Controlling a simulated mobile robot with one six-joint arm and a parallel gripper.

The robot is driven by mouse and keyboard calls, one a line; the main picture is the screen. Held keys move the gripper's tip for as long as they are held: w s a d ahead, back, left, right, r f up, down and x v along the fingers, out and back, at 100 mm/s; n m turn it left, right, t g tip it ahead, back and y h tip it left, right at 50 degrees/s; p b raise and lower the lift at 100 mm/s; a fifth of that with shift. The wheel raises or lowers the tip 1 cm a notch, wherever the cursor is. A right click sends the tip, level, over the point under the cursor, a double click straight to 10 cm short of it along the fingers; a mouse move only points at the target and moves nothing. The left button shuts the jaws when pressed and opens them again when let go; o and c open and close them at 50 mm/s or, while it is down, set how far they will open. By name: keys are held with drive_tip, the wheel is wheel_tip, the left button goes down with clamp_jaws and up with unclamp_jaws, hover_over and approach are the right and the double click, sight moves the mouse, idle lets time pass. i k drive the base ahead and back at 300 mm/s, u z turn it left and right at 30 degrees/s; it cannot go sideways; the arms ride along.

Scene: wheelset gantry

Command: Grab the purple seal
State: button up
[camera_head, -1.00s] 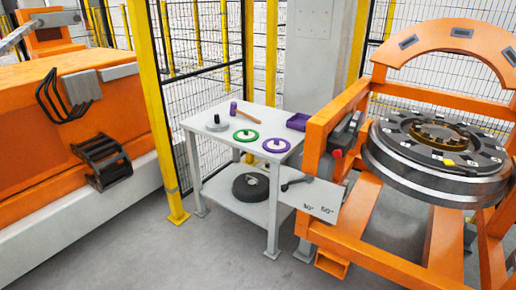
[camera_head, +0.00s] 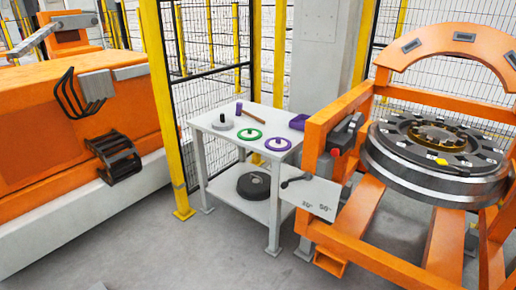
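The purple seal (camera_head: 278,144) is a flat purple ring with a pale centre piece. It lies on the top of the white table (camera_head: 222,135), near its right front corner. A green ring (camera_head: 249,134) of similar shape lies just left of it. My gripper is not in view.
The table top also holds a grey disc with a post (camera_head: 222,124), a purple-headed hammer (camera_head: 243,108) and a purple bin (camera_head: 299,122). A dark wheel (camera_head: 254,186) lies on the lower shelf. An orange gantry frame (camera_head: 318,170) stands close at right, an orange machine (camera_head: 75,130) at left.

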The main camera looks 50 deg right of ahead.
sight(275, 144)
drive_tip(key=z, duration=0.3)
drive_tip(key=k, duration=0.15)
drive_tip(key=u, duration=1.9)
drive_tip(key=k, duration=0.6)
drive_tip(key=z, duration=0.55)
drive_tip(key=k, duration=0.75)
drive_tip(key=z, duration=1.1)
drive_tip(key=i, duration=1.3)
drive_tip(key=z, duration=0.05)
